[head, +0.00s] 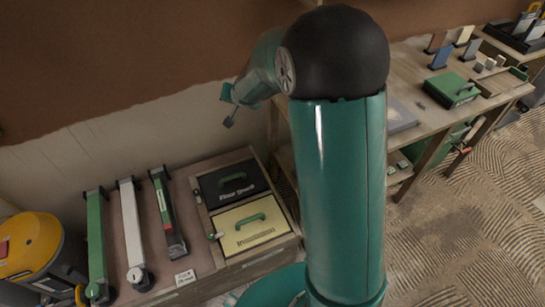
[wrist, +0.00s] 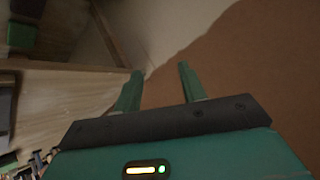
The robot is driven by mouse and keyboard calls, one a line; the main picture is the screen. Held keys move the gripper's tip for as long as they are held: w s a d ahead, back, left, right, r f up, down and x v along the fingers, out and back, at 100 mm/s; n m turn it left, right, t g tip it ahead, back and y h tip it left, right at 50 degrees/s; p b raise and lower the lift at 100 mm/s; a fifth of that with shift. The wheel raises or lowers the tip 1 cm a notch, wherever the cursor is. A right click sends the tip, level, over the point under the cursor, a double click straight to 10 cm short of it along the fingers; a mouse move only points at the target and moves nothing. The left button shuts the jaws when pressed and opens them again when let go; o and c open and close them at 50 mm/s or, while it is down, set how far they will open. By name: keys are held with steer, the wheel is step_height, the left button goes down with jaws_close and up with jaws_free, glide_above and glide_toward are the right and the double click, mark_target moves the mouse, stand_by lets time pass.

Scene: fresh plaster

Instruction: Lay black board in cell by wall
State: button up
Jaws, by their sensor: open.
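A black board (head: 226,184) with a green handle and pale lettering lies in the back cell of a wooden two-cell holder (head: 283,246), on the side near the wall. It looks flat; its far edges are too small to judge. A cream board (head: 250,224) with a green handle lies in the front cell. My gripper (head: 229,106) is above and behind the holder, close to the wall, apart from both boards. In the wrist view my gripper (wrist: 160,76) has its two fingers spread with nothing between them. Neither board is clear in that view.
Several long bladed tools, including a white one (head: 132,235), lie left of the holder. A yellow round machine (head: 38,248) stands at far left. A wooden bench (head: 415,110) with small blocks and a green handled item (head: 452,90) stands at right. Patterned floor lies open at lower right.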

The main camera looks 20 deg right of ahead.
steer(key=s+a+r+n+g, duration=0.2)
steer(key=s+r+n, duration=0.1)
steer(key=s+r, duration=1.1)
steer(key=s+a+n+g, duration=0.1)
steer(key=s+a+n, duration=0.1)
steer(key=s, duration=2)
steer(key=shift+s+a+r+n+g, duration=0.25)
steer(key=shift+s+n+g, duration=0.15)
steer(key=shift+n, duration=0.3)
steer(key=shift+w, duration=0.1)
